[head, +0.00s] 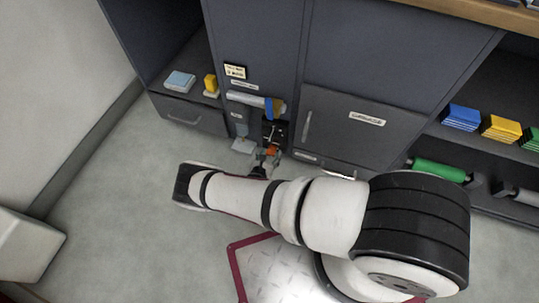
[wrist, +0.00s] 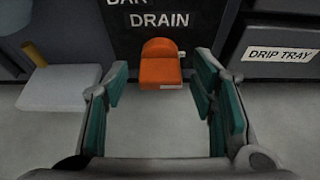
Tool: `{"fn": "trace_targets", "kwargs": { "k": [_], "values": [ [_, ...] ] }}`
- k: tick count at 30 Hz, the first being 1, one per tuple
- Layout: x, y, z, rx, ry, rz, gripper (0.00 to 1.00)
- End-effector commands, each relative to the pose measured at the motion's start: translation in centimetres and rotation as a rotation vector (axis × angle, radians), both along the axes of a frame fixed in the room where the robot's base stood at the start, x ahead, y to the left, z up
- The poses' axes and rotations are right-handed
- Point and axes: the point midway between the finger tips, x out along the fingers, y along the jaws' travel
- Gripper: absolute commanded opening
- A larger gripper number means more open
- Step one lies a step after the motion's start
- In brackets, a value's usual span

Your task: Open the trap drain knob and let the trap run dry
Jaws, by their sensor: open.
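The orange drain knob (wrist: 160,65) is in the upper middle of the wrist view, on a dark panel (wrist: 203,25) lettered "DRAIN". A small white piece shows at its right edge. In the head view the orange knob (head: 271,150) is small, low on the cabinet front. My gripper (wrist: 163,72) is open, its teal-padded fingers spread left and right of the knob in the picture, with nothing held between them. I cannot tell whether the fingertips reach as far as the knob. In the head view my gripper (head: 261,166) is mostly hidden by my arm. No liquid is visible.
A pale flat tray (wrist: 65,88) with a yellow upright piece lies left of my gripper. A "DRIP TRAY" front (wrist: 280,54) is at the right. A pale cylinder (head: 245,98) sticks out above the knob. Grey floor is clear at the left.

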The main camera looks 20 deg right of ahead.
Motion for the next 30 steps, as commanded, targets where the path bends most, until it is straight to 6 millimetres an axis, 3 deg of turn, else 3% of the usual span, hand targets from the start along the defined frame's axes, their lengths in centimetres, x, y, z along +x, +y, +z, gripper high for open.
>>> {"fn": "trace_targets", "kwargs": {
  "k": [7, 21, 30],
  "values": [
    [-1.3, 1.1, 0.8, -0.001, 0.001, 0.002, 0.52],
    [-7.7, 6.0, 4.0, 0.001, 0.001, 0.001, 0.52],
    [-8.8, 6.8, 4.6, 0.001, -0.001, 0.000, 0.52]
  ]
}}
